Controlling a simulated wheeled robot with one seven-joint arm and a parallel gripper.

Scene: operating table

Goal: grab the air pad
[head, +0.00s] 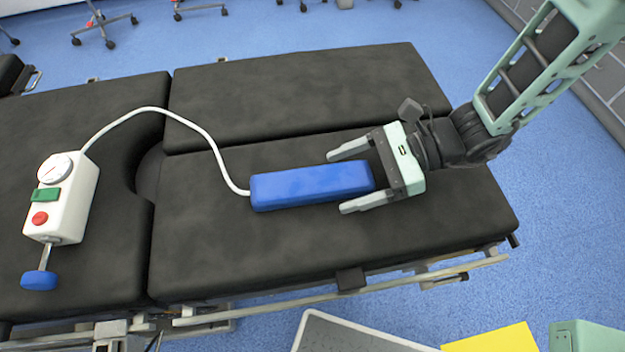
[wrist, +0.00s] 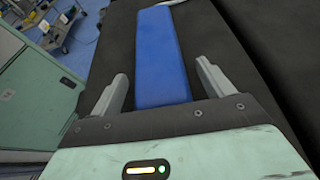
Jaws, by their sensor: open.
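The air pad (head: 300,187) is a long blue block lying flat on the black operating table (head: 220,260). A white hose runs from its left end in the head view. My gripper (head: 345,181) is open at the pad's right end, with one finger on each side of it. In the wrist view the pad (wrist: 161,60) runs away from between the two fingers of my gripper (wrist: 162,85). Gaps show between the fingers and the pad's sides. The pad's near end is partly hidden by the gripper body in the wrist view.
A white pump unit (head: 72,205) with a gauge, a green switch, a red button and a blue knob lies on the table's left part. The white hose (head: 205,130) curves from it to the pad. The table surface around the pad is otherwise clear. Wheeled stool bases (head: 105,25) stand behind.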

